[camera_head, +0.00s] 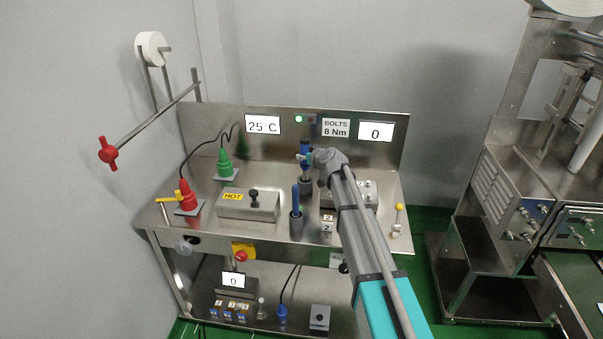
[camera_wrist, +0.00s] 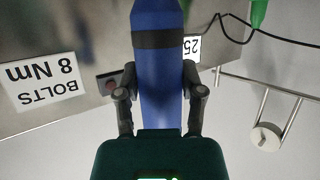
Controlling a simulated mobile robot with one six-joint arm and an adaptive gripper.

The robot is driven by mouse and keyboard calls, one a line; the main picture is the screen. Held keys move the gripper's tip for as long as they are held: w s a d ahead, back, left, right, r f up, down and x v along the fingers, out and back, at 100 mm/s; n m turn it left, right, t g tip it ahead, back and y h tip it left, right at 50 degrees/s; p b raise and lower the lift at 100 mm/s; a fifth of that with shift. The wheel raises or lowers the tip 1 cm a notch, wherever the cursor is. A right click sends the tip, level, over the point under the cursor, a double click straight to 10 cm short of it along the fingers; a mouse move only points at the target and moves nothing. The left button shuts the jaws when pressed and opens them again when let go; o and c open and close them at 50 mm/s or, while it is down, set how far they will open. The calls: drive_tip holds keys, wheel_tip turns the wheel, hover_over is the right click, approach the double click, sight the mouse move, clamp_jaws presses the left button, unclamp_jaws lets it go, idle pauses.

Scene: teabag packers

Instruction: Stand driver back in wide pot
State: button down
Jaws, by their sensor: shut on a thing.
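My gripper (camera_head: 308,158) is shut on a blue driver (camera_head: 305,147) near the back of the steel bench. In the wrist view the driver (camera_wrist: 160,85) is thick and blue with a black band, between the two fingers (camera_wrist: 159,93). A dark grey pot (camera_head: 306,186) stands directly below the held driver in the head view. The driver looks upright over it; I cannot tell whether its lower end is inside the pot. A second grey pot (camera_head: 296,226) stands nearer the front edge with another blue tool (camera_head: 296,198) upright in it.
A steel block marked HOT (camera_head: 248,206) with a black knob lies to the left. Red (camera_head: 186,196) and green (camera_head: 225,163) corded tools stand further left. A steel box (camera_head: 366,188) is beside my arm on the right. The back panel (camera_head: 215,122) rises close behind.

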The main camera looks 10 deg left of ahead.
sight(305, 166)
drive_tip(key=shift+f, duration=0.5)
drive_tip(key=shift+f+b, duration=0.1)
drive_tip(key=shift+b, duration=0.25)
drive_tip(key=shift+f+b, duration=1.75)
drive_tip(key=shift+f, duration=0.1)
drive_tip(key=shift+c, duration=1)
unclamp_jaws()
drive_tip(key=shift+r, duration=0.2)
drive_tip(key=p+v, duration=0.4)
drive_tip(key=v, duration=0.8)
drive_tip(key=shift+p, duration=0.35)
